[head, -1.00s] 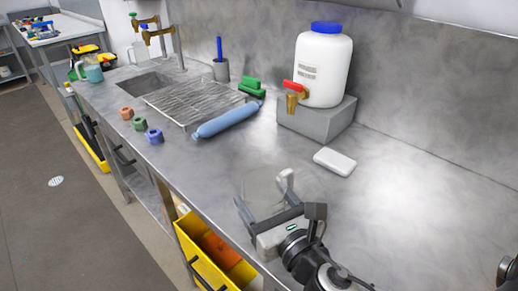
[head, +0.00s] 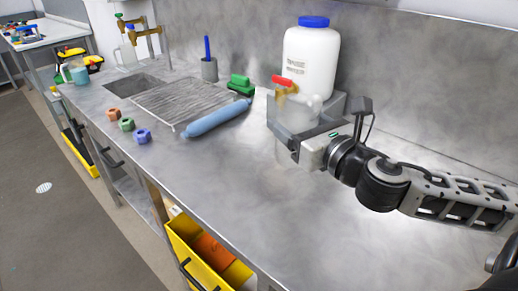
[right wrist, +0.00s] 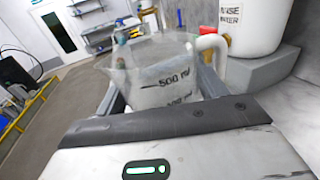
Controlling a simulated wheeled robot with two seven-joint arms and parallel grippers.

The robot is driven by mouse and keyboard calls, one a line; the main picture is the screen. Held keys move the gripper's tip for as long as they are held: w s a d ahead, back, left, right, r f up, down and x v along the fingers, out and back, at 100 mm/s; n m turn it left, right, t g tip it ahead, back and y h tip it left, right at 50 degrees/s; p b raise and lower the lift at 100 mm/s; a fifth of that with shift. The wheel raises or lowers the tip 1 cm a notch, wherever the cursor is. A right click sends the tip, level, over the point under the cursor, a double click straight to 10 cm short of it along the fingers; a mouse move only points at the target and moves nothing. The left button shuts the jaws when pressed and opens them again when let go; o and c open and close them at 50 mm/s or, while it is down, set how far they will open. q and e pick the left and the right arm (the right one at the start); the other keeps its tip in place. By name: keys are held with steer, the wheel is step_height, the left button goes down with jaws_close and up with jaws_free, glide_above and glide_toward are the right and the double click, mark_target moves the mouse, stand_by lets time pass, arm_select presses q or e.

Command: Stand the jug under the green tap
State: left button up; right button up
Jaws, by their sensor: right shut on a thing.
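The jug (head: 288,148) is clear, with a white handle. My right gripper (head: 286,124) is shut on it in front of the white tank. In the right wrist view the jug (right wrist: 160,72) shows a 500 ml mark, its handle to the right, between the fingers of my right gripper (right wrist: 160,92). It looks upright; I cannot tell its height above the counter. The green tap (head: 119,16) is a brass tap with a green handle at the sink, far back left. A blue-handled tap (head: 147,32) stands beside it. My left gripper is out of view.
The white tank (head: 311,62) with a red-handled tap (head: 283,82) stands on a grey block (head: 335,104). A blue roll (head: 217,118) lies along the drainboard (head: 175,103). Several coloured rings (head: 127,124) sit near the front edge. A clear vessel (head: 128,55) stands near the sink.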

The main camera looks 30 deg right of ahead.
steer(key=shift+w+a+f+b, duration=0.1)
steer(key=shift+w+f+b, duration=0.2)
steer(key=shift+w+f, duration=5.7)
steer(key=shift+s+f, duration=0.1)
steer(key=shift+f, duration=0.05)
steer(key=o, duration=1)
steer(key=shift+s, duration=0.1)
